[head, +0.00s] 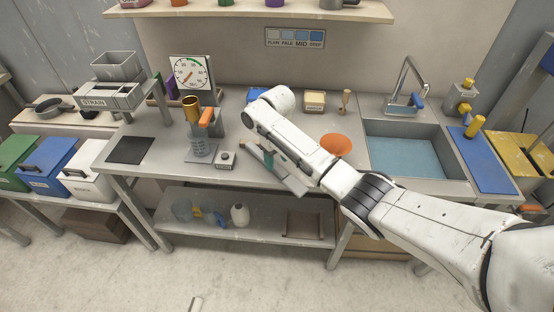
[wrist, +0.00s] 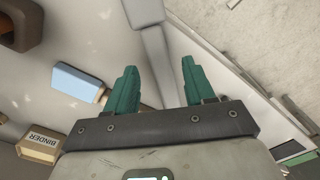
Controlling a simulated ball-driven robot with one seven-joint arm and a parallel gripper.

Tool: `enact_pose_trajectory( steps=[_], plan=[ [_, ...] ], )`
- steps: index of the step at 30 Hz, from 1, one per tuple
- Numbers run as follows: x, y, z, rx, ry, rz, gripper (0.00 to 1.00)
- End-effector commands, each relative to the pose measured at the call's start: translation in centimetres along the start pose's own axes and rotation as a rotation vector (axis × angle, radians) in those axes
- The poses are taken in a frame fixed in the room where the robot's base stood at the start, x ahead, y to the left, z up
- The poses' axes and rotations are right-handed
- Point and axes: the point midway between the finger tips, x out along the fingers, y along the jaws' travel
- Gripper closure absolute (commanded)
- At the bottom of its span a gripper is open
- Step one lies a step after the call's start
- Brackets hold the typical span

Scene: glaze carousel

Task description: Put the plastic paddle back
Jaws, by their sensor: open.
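An orange-handled tool (head: 208,117) stands upright at the clear beaker (head: 202,148) on the left part of the counter. It may be the plastic paddle; its lower end is hard to make out. My gripper (head: 268,158) is over the front middle of the counter, right of the beaker and apart from it.
A small knobbed box (head: 226,159) sits close to the beaker. An orange bowl (head: 337,144) stands right of my gripper, before the sink (head: 410,157). A dial gauge (head: 190,74) and a strainer stand (head: 108,97) are behind left. A binder box (wrist: 40,146) shows in the wrist view.

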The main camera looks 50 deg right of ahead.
Motion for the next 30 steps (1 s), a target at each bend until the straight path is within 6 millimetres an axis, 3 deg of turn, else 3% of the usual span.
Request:
enact_pose_trajectory(
  steps=[16,24,28,30],
  plan=[
    [-10.7,0.0,-0.1,0.001,0.002,0.000,0.47],
    [-12.3,0.0,0.0,0.001,0.000,0.000,0.47],
    [-12.1,-0.3,0.1,-0.002,0.001,-0.004,0.47],
    [-11.3,-1.4,0.3,-0.013,0.005,-0.016,0.47]
  ],
)
